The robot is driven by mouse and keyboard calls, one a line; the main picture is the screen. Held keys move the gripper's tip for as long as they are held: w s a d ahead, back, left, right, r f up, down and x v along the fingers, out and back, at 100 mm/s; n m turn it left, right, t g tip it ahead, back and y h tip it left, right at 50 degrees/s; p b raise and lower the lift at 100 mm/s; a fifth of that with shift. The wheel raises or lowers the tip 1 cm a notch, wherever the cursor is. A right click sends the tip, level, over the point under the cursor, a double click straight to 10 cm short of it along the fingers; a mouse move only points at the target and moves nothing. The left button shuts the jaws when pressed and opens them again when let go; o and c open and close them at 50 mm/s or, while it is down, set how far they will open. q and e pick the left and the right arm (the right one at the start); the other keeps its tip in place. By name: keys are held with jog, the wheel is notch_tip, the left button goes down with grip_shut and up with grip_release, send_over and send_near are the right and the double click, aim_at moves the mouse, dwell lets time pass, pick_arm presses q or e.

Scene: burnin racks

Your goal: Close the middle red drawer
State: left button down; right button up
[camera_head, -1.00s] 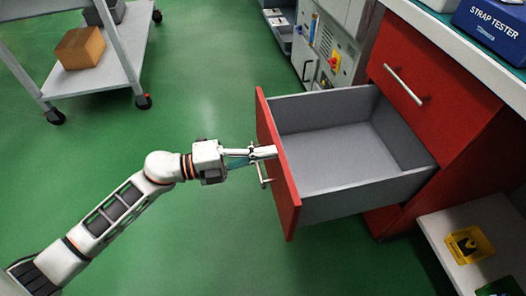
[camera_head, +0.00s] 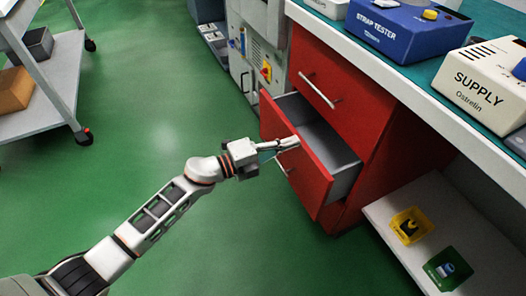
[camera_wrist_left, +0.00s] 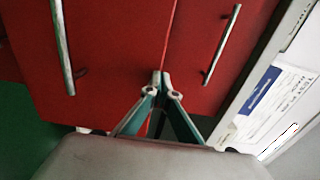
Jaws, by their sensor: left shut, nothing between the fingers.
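The middle red drawer (camera_head: 318,186) stands partly open in the head view, its grey interior (camera_head: 318,130) showing empty behind the red front. My left gripper (camera_head: 294,143) is shut and empty, with its fingertips at the outer face of the drawer front, near its upper edge and handle. In the left wrist view the shut fingertips (camera_wrist_left: 161,78) lie over the red front (camera_wrist_left: 115,60), close to its edge. The drawer's handle (camera_wrist_left: 62,45) is to their left. Whether the fingertips touch the front cannot be told for certain. My right gripper is out of view.
The closed upper red drawer (camera_head: 345,85) sits above, under a worktop with a blue strap tester (camera_head: 395,25) and a supply box (camera_head: 490,80). A low shelf (camera_head: 405,260) holds yellow and green bins. A grey cart (camera_head: 65,75) stands left; green floor between is clear.

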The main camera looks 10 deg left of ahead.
pick_arm(q)
jog(key=x, duration=0.5)
jog(key=shift+f, duration=0.2)
jog(key=shift+b+x, duration=0.35)
jog(key=shift+x, duration=0.4)
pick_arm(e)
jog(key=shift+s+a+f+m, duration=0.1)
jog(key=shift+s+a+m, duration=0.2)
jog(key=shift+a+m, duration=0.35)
pick_arm(q)
jog(key=shift+r, duration=0.15)
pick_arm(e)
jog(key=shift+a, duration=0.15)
